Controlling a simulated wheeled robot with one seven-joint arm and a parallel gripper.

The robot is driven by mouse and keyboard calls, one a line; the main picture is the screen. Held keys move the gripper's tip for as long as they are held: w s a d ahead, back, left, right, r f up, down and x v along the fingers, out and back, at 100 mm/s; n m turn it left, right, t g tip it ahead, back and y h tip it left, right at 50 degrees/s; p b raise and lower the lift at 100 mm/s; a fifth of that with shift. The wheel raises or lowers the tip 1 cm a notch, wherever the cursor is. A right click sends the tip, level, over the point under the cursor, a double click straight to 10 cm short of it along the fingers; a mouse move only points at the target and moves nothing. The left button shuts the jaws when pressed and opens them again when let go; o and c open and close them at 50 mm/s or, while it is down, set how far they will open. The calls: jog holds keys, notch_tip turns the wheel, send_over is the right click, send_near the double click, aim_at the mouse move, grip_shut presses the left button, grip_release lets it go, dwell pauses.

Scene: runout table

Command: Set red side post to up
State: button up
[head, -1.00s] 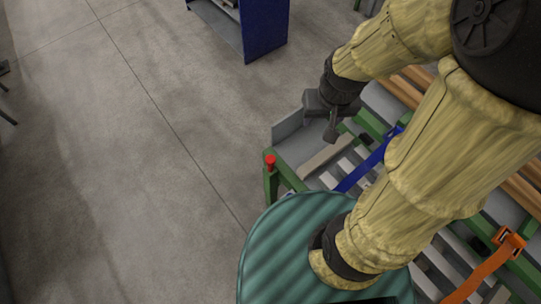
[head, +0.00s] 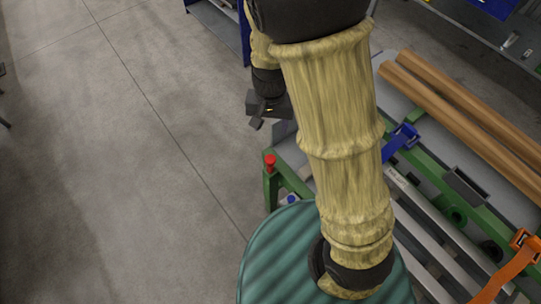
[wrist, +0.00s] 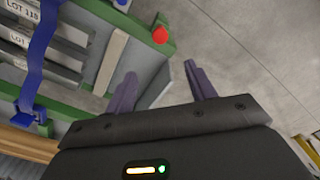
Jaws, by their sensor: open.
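The red side post shows as a short red knob (head: 270,163) on a green upright at the near left corner of the runout table (head: 284,179). In the wrist view the red knob (wrist: 160,35) is above and beyond the gap between my fingers. My gripper (head: 257,123) is open and empty, and in the head view it appears just above the knob in the picture, apart from it. In the wrist view its two purple-grey fingers (wrist: 160,74) stand wide apart with nothing between them.
Two brown bars (head: 460,105) lie along the table's far side. A blue strap (head: 400,143) and an orange strap (head: 515,268) cross its rails. A blue cabinet (head: 222,25) stands behind. Bare floor (head: 120,170) lies open to the left.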

aim_at(270, 159)
jog(key=shift+f, duration=0.1)
notch_tip(270, 159, down, 17)
jog(key=b, duration=0.4)
jog(key=shift+f, duration=0.1)
jog(key=shift+c, duration=0.2)
grip_shut()
notch_tip(270, 159, up, 20)
jog(key=p, duration=1.7)
jog(key=shift+f, duration=0.15)
jog(key=shift+s, duration=0.1)
